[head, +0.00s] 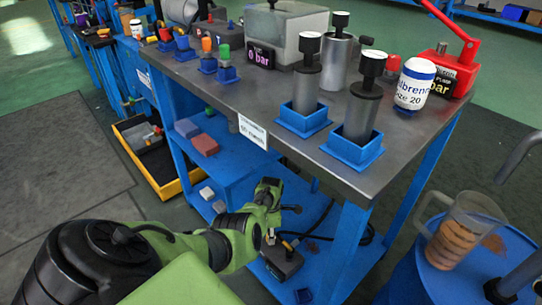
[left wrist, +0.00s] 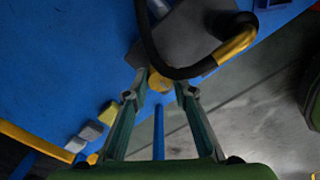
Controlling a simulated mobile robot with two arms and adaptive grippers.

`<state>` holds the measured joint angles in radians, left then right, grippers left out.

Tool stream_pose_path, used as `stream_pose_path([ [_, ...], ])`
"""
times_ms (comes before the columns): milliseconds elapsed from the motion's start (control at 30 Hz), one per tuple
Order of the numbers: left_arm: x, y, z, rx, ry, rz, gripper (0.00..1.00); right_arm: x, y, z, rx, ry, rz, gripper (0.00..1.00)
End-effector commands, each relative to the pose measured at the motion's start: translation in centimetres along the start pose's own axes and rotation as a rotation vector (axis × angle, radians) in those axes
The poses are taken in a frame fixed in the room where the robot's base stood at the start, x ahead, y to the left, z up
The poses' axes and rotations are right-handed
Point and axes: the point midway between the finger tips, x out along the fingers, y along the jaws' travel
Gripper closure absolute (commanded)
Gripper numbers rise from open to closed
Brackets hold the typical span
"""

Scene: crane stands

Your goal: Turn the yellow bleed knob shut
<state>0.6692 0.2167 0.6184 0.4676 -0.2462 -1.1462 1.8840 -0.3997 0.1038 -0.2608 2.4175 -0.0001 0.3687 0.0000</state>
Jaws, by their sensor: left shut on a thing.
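The yellow bleed knob (left wrist: 160,82) shows in the left wrist view, at the edge of a dark grey block (left wrist: 182,38). My left gripper (left wrist: 159,92) has its two fingertips on either side of the knob and is shut on it. In the head view my left gripper (head: 270,236) reaches down beside the bench to the dark block (head: 285,264) on the low blue shelf. The knob cannot be made out there. My right gripper is not in view.
A black hose (left wrist: 150,40) with a yellow sleeve (left wrist: 237,45) curves close above the fingertips. The bench top (head: 235,98) overhangs the shelf and carries metal cylinders in blue holders (head: 303,120). A jug (head: 458,232) stands on a blue drum at right.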

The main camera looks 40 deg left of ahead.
Motion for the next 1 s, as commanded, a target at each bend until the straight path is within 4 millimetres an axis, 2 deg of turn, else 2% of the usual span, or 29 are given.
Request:
stream_pose_path([
  [267, 0.0, 0.1, -0.2, -0.003, 0.003, 0.002, 0.97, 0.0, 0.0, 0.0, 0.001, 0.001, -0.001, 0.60],
  [300, 0.0, 0.1, -0.2, -0.002, 0.003, 0.002, 0.71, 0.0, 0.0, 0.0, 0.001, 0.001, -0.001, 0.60],
  [367, 0.0, 0.1, -0.2, -0.002, 0.003, 0.002, 0.59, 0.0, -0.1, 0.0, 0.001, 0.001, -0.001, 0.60],
  [767, -0.1, 0.0, 0.0, 0.000, 0.001, 0.000, 0.59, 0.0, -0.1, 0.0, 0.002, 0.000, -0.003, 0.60],
  [1000, -1.7, 0.2, 0.0, -0.001, 0.001, 0.003, 0.59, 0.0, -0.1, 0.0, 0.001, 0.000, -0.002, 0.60],
])
